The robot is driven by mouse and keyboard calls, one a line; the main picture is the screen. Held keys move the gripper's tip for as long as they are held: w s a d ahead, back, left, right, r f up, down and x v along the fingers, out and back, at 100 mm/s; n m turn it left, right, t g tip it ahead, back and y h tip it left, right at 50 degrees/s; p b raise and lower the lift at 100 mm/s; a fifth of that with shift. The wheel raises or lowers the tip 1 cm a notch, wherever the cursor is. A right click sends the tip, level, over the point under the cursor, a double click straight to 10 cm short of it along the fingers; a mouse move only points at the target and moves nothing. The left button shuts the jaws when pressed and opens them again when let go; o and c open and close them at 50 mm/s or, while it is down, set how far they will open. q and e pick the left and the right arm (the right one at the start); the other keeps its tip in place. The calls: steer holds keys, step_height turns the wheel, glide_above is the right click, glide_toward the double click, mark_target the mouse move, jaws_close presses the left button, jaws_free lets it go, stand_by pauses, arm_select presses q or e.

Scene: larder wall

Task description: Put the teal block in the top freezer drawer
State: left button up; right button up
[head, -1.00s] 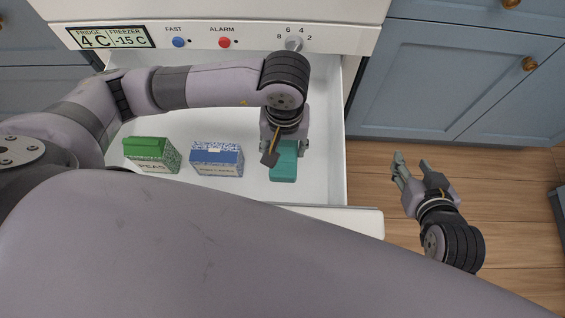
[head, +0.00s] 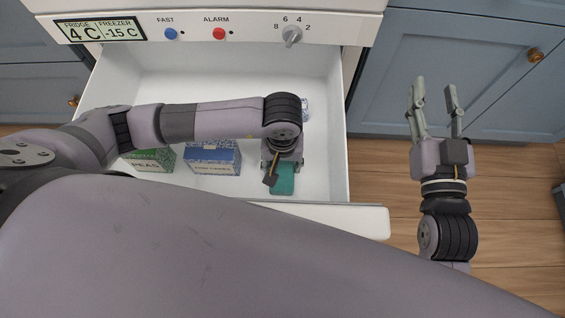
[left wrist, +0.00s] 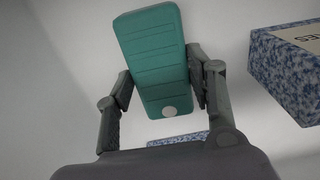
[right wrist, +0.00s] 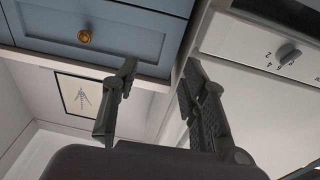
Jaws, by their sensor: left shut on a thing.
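The teal block (head: 283,183) is inside the open white freezer drawer (head: 325,95), close to its front wall at the right. My left gripper (head: 281,166) reaches down into the drawer and is shut on the block; in the left wrist view the block (left wrist: 152,55) sits between both fingers (left wrist: 158,98). Whether the block touches the drawer floor I cannot tell. My right gripper (head: 436,100) is outside the drawer to the right, fingers apart and empty; its open fingers (right wrist: 157,95) also show in the right wrist view.
A green peas box (head: 152,160) and a blue box (head: 212,157) stand in the drawer left of the block. Another blue-patterned item (head: 304,109) shows partly behind my left wrist. The control panel (head: 255,30) is above the drawer. Blue cabinets (head: 430,75) stand right.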

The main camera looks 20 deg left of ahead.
mark_target(283, 167)
steer(key=shift+r+t, duration=0.4)
steer(key=shift+r, duration=0.05)
arm_select(q)
steer(key=o, duration=1.4)
step_height(283, 167, up, 6)
steer(key=shift+f+p, duration=0.1)
steer(key=shift+p, duration=0.8)
step_height(283, 167, up, 6)
steer(key=p, duration=0.1)
arm_select(e)
steer(key=s+d+f+g+h, duration=0.1)
steer(key=s+f+g, duration=0.2)
steer(key=f, duration=0.4)
steer(key=s+d+f+g+h, duration=0.1)
steer(key=s+d+f+g, duration=0.1)
steer(key=f+g, duration=0.4)
steer(key=shift+s+d+f+h, duration=0.25)
steer(key=shift+s+f+h, duration=0.2)
steer(key=shift+f, duration=0.1)
